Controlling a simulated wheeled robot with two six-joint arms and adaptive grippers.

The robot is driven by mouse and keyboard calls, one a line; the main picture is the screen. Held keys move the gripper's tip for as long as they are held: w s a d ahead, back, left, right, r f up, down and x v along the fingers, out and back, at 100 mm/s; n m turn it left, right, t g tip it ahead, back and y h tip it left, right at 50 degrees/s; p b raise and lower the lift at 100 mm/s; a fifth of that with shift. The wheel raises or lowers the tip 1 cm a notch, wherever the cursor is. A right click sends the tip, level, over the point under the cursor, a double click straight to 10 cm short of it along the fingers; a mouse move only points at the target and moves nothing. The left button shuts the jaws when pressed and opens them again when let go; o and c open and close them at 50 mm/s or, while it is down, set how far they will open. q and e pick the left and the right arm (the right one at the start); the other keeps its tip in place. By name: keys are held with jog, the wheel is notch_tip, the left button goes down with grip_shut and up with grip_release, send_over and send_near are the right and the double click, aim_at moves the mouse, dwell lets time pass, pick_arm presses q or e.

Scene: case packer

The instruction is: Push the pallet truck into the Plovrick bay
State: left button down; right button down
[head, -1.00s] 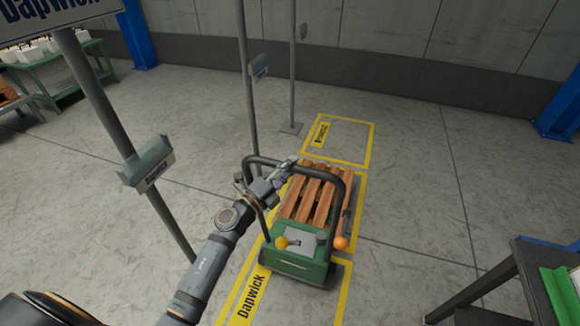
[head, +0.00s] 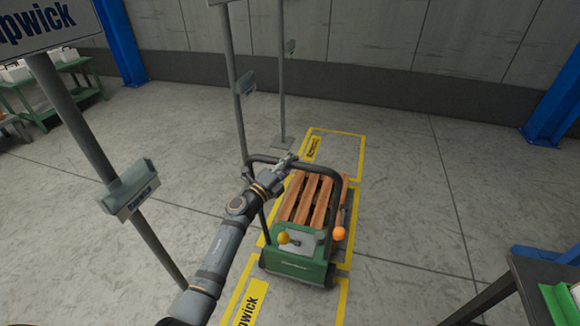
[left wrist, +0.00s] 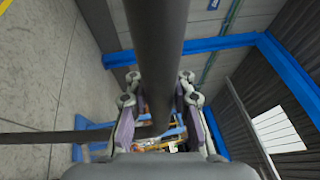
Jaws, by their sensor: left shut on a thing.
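The pallet truck (head: 297,264) has a green body, a dark hoop handle (head: 338,190) and a wooden pallet (head: 312,197) on it. It stands over the middle floor bay, with the pallet's far end at the near edge of the far bay (head: 340,152). My left gripper (head: 288,160) is shut on the top bar of the handle. In the left wrist view the dark bar (left wrist: 155,45) runs between the fingers (left wrist: 158,125). The far bay's yellow label (head: 313,149) is too small to read. I see no Plovrick name. My right gripper is out of view.
A post with a Dapwick holder (head: 130,195) stands left, and two more posts (head: 240,110) (head: 282,90) stand left of the bays. The nearest bay has a yellow label (head: 246,305). A table (head: 535,285) is at the lower right. Floor right of the bays is clear.

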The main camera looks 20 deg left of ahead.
pick_arm(q)
jog(key=shift+s+f, duration=0.5)
jog(key=shift+s, duration=0.1)
jog(key=c, duration=1.6)
grip_release()
jog(key=shift+s+r, duration=0.15)
jog(key=shift+s, duration=0.1)
jog(key=shift+o, duration=1.3)
jog(key=shift+s, duration=0.1)
jog(key=shift+o, duration=1.1)
jog(key=shift+w, duration=0.3)
jog(key=shift+r, duration=0.1)
jog(key=shift+s+a, duration=0.1)
jog(key=shift+s, duration=0.15)
jog(key=v, duration=1.1)
jog(key=shift+s, duration=0.25)
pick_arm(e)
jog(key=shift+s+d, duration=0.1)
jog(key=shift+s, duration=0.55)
